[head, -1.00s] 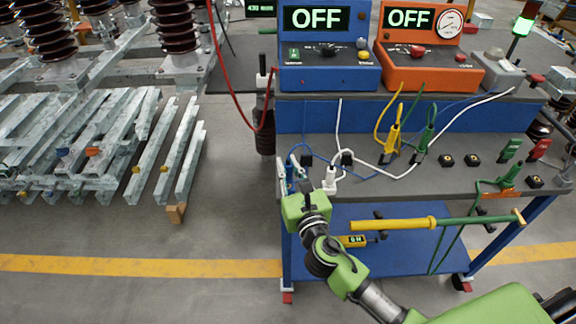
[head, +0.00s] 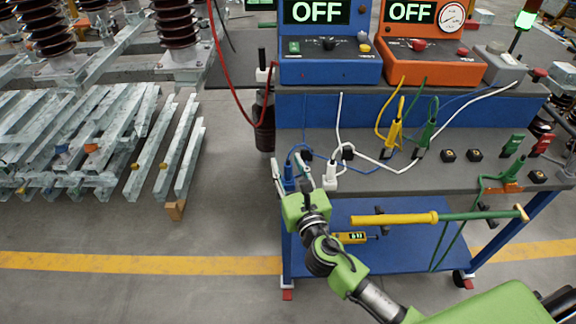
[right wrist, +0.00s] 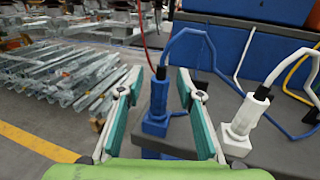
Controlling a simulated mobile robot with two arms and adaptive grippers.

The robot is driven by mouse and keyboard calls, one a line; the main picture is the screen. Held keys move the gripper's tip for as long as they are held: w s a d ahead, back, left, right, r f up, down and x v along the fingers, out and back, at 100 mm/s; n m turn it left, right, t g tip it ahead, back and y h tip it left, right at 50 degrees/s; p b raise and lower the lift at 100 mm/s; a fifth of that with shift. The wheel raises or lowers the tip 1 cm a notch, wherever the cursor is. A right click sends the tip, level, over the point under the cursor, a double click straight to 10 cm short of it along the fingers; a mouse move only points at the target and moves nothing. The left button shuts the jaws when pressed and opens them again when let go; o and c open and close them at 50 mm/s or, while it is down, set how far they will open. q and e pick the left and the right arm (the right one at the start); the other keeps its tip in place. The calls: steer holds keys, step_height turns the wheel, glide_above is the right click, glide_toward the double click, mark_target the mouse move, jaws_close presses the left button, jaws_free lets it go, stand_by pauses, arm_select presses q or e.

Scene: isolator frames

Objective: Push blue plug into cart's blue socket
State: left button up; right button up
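The blue plug (head: 289,176) stands upright at the cart's near left corner, with a blue cable leaving its black top. It also shows in the right wrist view (right wrist: 157,106). My right gripper (head: 293,168) is open, its two teal-lined fingers either side of the plug. In the right wrist view the gripper (right wrist: 160,92) shows gaps between both fingers and the plug. The blue socket is not visible apart from the plug; its foot hides what is under it, so I cannot tell how deep it sits. My left gripper is not in view.
A white plug (head: 330,174) stands close right of the blue one. Yellow (head: 393,136) and green plugs (head: 427,137) stand farther back on the grey cart top (head: 400,178). Blue and orange boxes reading OFF stand behind.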

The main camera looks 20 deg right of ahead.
steer(key=shift+s, duration=0.1)
steer(key=s, duration=1.2)
steer(key=shift+w+a, duration=0.1)
